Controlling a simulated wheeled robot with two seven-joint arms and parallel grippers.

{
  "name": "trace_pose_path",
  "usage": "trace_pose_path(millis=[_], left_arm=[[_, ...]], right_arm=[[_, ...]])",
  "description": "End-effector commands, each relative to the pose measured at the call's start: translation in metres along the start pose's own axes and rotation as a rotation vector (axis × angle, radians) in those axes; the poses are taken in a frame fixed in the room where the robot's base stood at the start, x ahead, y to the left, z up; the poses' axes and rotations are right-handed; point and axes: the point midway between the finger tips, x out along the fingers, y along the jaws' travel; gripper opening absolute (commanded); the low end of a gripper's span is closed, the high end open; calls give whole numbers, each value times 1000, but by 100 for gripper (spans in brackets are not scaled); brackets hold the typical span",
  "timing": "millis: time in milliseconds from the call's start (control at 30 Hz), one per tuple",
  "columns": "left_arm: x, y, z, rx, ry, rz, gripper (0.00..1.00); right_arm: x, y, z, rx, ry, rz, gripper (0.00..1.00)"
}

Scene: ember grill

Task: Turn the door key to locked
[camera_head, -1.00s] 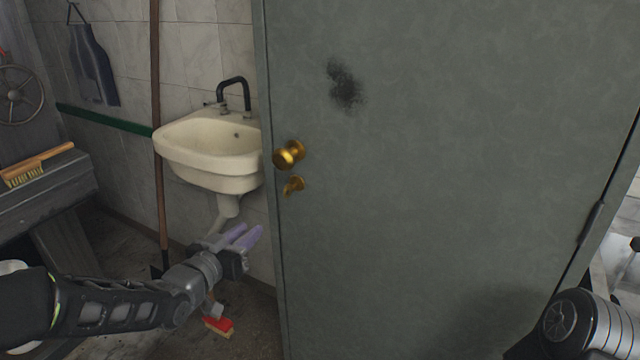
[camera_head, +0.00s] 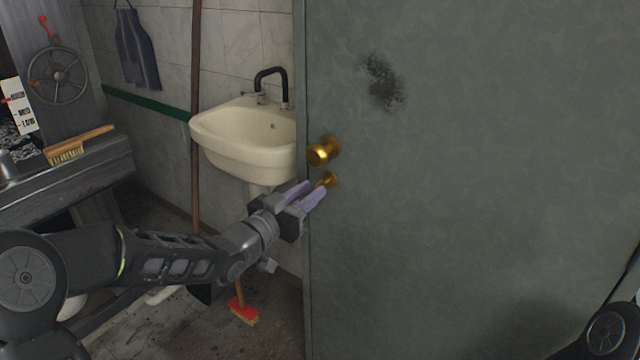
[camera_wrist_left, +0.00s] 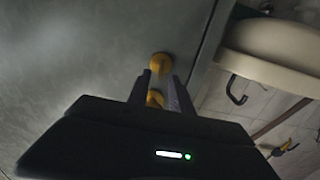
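The brass door key (camera_head: 327,180) sits in the grey door (camera_head: 460,190) just below the round brass knob (camera_head: 323,151). My left gripper (camera_head: 309,194) is at the key, its two purple-grey fingers pointing at the door. In the left wrist view, the key (camera_wrist_left: 155,98) shows between the open fingers of the gripper (camera_wrist_left: 158,88), and the knob (camera_wrist_left: 160,63) lies just beyond the fingertips. I cannot tell whether the fingers touch the key. My right gripper is not in view.
A cream sink (camera_head: 245,138) with a black tap is on the tiled wall left of the door edge. A bench with a wooden brush (camera_head: 78,146) stands at the far left. A red-headed broom (camera_head: 243,310) is on the floor below.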

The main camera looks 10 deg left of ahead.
Motion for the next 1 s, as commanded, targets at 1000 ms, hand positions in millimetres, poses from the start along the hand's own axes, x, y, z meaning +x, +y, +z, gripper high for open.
trace_pose_path(millis=[1000], left_arm=[[43, 0, 0, 0, 0, -1, 0]], right_arm=[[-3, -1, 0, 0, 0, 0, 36]])
